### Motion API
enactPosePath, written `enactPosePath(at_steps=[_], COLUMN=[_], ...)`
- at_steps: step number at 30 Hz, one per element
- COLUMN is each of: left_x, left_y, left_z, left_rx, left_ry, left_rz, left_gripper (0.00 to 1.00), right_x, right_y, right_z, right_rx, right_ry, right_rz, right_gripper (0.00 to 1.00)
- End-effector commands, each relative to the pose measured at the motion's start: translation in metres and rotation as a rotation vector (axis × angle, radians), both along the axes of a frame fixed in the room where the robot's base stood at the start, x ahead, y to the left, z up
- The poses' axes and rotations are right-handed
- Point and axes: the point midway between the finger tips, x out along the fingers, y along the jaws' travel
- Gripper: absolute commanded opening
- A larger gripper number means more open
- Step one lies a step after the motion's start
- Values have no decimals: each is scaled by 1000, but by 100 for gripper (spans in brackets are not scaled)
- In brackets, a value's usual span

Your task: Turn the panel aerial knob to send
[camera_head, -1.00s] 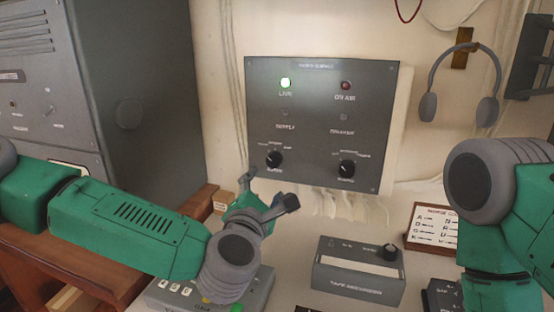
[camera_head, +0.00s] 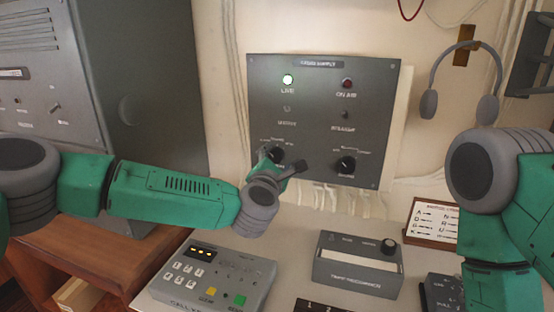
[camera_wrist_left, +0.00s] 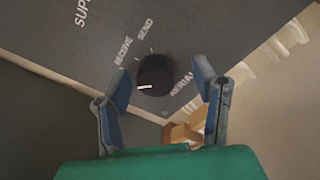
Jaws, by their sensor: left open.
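The aerial knob (camera_head: 278,153) is a black round knob at the lower left of the grey wall panel (camera_head: 318,110). In the left wrist view the knob (camera_wrist_left: 156,70) has a white mark pointing to the picture's lower left, with labels reading RECEIVE, SEND and AERIAL around it. My left gripper (camera_head: 281,166) is at this knob, partly overlapping it in the head view. In the left wrist view the gripper (camera_wrist_left: 163,82) is open, one finger on each side of the knob, with visible gaps. My right gripper is outside the head view; only its arm shows at the right.
A second black knob (camera_head: 345,166) sits to the right on the same panel. Below are a keypad box (camera_head: 212,275) and a grey box with a dial (camera_head: 358,264). A headset (camera_head: 463,80) hangs at right. A large grey cabinet (camera_head: 135,90) stands left.

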Motion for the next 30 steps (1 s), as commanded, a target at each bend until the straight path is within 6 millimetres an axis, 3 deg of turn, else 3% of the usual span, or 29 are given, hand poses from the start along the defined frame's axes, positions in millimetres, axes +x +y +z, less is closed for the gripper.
enactPosePath(at_steps=[1, 2, 5, 6, 19, 30], left_x=[0, 0, 0, 0, 0, -1], left_y=[1, 1, 1, 1, -1, -2], left_z=[0, 0, 0, 0, -2, -5], left_rx=[0, -1, 0, 0, 67, 343], left_ry=[-1, 0, -1, 0, -21, -109], left_rz=[1, 1, 1, 1, -1, -4], left_gripper=[53, 46, 11, 4, 4, 4], right_x=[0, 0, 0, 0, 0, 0], right_y=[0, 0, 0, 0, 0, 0], right_z=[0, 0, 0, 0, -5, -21], right_rx=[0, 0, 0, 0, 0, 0], right_ry=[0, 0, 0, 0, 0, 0], right_rz=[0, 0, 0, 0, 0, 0], right_gripper=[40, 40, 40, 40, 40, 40])
